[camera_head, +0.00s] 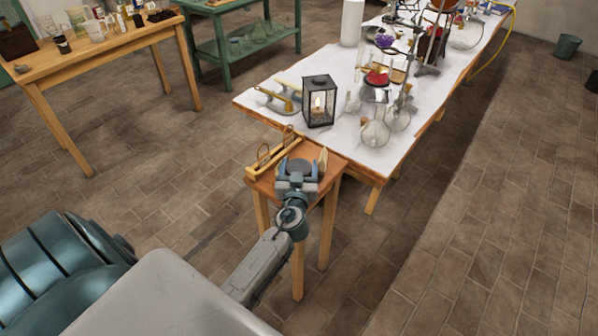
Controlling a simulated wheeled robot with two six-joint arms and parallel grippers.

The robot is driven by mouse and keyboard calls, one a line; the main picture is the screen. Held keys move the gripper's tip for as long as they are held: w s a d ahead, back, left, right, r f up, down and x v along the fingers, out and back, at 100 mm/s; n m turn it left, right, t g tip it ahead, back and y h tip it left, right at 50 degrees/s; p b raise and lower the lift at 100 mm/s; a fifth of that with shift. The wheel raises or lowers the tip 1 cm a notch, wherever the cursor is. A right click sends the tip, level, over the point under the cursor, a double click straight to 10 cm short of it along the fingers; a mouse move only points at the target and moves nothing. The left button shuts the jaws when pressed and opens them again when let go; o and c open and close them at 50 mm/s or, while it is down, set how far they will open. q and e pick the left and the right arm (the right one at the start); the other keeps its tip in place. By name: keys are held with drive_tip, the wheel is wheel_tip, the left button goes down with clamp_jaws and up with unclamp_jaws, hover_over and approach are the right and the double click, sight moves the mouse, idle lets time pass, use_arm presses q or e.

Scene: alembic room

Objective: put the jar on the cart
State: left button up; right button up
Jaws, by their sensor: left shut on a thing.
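My left gripper (297,176) is over the small wooden side table in the middle of the view. It is shut on a dark, round-topped thing (296,164), which looks like the jar. The gripper hides much of it, and I cannot tell whether it touches the tabletop. A green two-level stand (246,47), the likeliest cart, is at the top, far from the gripper. Glassware is on its lower shelf, and its upper level is partly cut off by the picture edge. My right gripper is not in view.
The small table (331,160) also bears a yellowish wooden piece (262,164) with wire loops. Beyond stands a long white-topped table (337,142) with a lantern (319,103) and glass flasks. A wooden table (80,60) is upper left. The brick floor between the tables is clear.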

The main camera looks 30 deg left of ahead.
use_arm(q)
drive_tip(key=shift+r+p, duration=0.35)
drive_tip(key=shift+r, duration=0.35)
wheel_tip(320, 180, up, 2)
drive_tip(key=shift+r+p, duration=0.2)
drive_tip(key=shift+p, duration=0.4)
drive_tip(key=r+b+v, duration=0.1)
drive_tip(key=b+v, duration=0.3)
drive_tip(key=v, duration=1.2)
drive_tip(key=shift+d+r, duration=0.15)
drive_tip(key=shift+d, duration=0.15)
drive_tip(key=shift+w, duration=0.15)
drive_tip(key=d+m+t+h, duration=0.2)
drive_tip(key=d+m+h, duration=0.3)
drive_tip(key=d+h, duration=0.3)
drive_tip(key=shift+s+r+m+h, duration=0.3)
drive_tip(key=shift+r+m+h, duration=0.05)
drive_tip(key=shift+m+h, duration=0.05)
